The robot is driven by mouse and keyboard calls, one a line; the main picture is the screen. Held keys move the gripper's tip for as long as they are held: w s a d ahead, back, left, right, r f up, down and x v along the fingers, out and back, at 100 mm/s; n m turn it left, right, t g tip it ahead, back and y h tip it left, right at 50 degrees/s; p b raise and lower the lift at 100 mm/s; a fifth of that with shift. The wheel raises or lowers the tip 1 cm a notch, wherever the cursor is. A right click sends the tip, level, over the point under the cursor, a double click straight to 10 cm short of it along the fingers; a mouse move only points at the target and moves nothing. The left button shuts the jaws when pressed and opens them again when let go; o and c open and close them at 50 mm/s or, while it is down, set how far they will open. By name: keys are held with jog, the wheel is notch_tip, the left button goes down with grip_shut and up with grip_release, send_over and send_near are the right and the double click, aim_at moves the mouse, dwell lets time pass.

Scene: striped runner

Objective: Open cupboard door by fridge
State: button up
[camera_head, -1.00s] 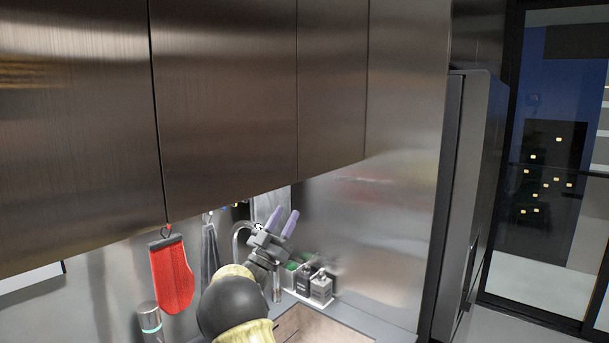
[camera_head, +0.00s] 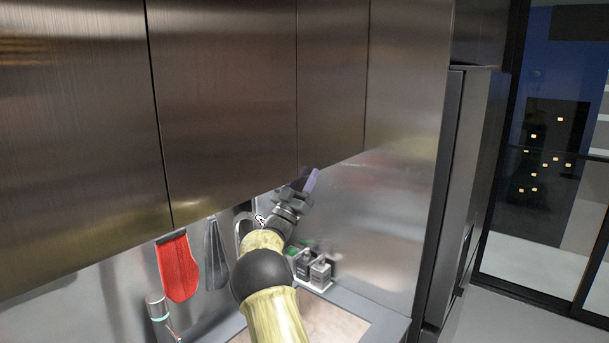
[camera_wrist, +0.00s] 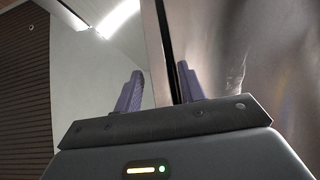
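The cupboard door nearest the fridge is a narrow brushed-metal panel (camera_head: 331,85) in the upper row, and it looks closed. The fridge (camera_head: 450,200) stands to its right. My gripper (camera_head: 308,182) is at the door's lower edge, and its fingers are partly hidden behind that edge in the head view. In the wrist view my gripper (camera_wrist: 158,85) is open, with its two purple fingers apart. A metal panel edge (camera_wrist: 160,45) runs up between them in that view. I cannot tell whether either finger touches it.
Wider metal cupboard doors (camera_head: 225,100) continue to the left. A glass door (camera_head: 550,170) is at the far right.

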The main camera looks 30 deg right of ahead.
jog(key=shift+c, duration=0.4)
grip_shut()
